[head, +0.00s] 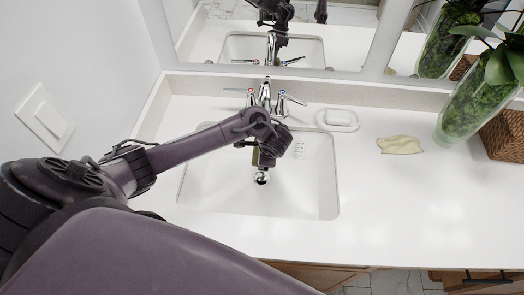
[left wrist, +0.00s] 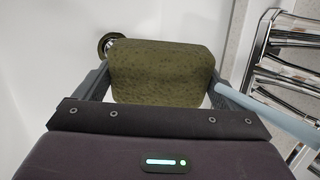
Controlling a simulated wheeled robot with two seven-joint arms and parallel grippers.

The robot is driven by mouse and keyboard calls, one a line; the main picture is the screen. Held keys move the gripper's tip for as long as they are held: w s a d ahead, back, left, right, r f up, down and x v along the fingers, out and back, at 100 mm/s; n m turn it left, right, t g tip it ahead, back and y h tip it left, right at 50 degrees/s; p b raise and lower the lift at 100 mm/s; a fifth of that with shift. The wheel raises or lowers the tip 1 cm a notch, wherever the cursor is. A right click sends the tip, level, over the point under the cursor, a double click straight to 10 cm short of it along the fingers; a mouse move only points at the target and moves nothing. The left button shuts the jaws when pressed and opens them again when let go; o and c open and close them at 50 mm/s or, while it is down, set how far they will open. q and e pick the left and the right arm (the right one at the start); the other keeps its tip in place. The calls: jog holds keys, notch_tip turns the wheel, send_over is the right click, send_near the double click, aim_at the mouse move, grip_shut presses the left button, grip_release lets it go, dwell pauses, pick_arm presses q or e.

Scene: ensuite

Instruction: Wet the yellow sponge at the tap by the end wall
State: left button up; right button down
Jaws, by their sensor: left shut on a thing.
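My left arm reaches over the white sink (head: 312,195) by the left wall. My left gripper (head: 262,152) is low in front of the tap (head: 265,92), above the basin. In the left wrist view, the gripper (left wrist: 160,85) is shut on an olive-yellow sponge (left wrist: 160,68), one finger at each side. In the head view, the arm and gripper hide most of the sponge. The chrome tap (left wrist: 290,60) is right of the sponge in the wrist view. A pale blue bar (left wrist: 270,112), possibly running water, reaches the right finger; I cannot tell whether it touches the sponge. My right gripper is out of view.
A drain (head: 262,177) lies in the basin. A soap dish (head: 337,119) stands right of the tap, then a folded beige cloth (head: 400,145), a glass vase (head: 472,95) and a wicker basket (head: 503,135). A mirror is behind. The counter's front right is clear.

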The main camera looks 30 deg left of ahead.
pick_arm(q)
jog(key=shift+w+d, duration=0.25)
jog(key=shift+w, duration=0.1)
jog(key=shift+s+d+r+p, duration=0.15)
jog(key=shift+s+d+p, duration=0.55)
jog(key=shift+s+d, duration=0.25)
jog(key=shift+s+d+p, duration=0.75)
jog(key=shift+s+d, duration=1.05)
jog(key=shift+d, duration=0.25)
